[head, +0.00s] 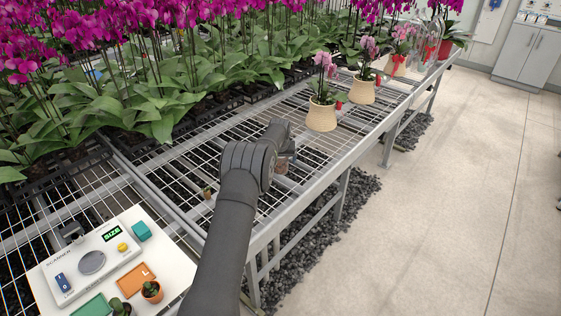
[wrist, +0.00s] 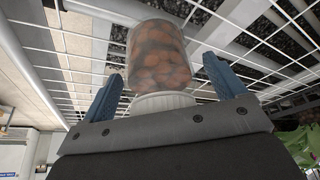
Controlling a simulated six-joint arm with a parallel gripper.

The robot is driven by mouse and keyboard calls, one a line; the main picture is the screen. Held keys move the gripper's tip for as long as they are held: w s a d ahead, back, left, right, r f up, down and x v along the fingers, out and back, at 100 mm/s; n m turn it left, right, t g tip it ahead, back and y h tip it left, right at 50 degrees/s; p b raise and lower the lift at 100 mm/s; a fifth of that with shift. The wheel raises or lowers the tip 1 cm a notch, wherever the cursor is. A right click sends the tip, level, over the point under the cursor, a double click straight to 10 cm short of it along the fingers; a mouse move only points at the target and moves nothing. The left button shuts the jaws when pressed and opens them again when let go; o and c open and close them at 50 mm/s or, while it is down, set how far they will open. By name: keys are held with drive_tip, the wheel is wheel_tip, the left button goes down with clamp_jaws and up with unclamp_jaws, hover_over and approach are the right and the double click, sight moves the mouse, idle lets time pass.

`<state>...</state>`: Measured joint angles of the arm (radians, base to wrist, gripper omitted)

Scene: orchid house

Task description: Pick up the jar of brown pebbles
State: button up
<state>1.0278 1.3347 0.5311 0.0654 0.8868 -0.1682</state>
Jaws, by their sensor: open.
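The jar of brown pebbles (wrist: 160,55) is a clear jar with a white cap (wrist: 163,102) on the end toward my gripper. My gripper (wrist: 163,72) is open, with one blue finger on each side of the jar's capped end. Gaps show between the fingers and the jar, so it is not clamped. In the head view, my arm reaches over the wire bench and hides most of the gripper. A small brownish part of the jar (head: 282,167) seems to show beside the wrist there.
The wire-mesh bench (head: 225,135) holds dense magenta orchids at left and potted pink orchids (head: 322,112) beyond my wrist. A small pot (head: 207,192) stands left of my arm.

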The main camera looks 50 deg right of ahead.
drive_tip(key=c, duration=1.4)
drive_tip(key=shift+o, duration=0.2)
drive_tip(key=shift+r, duration=0.1)
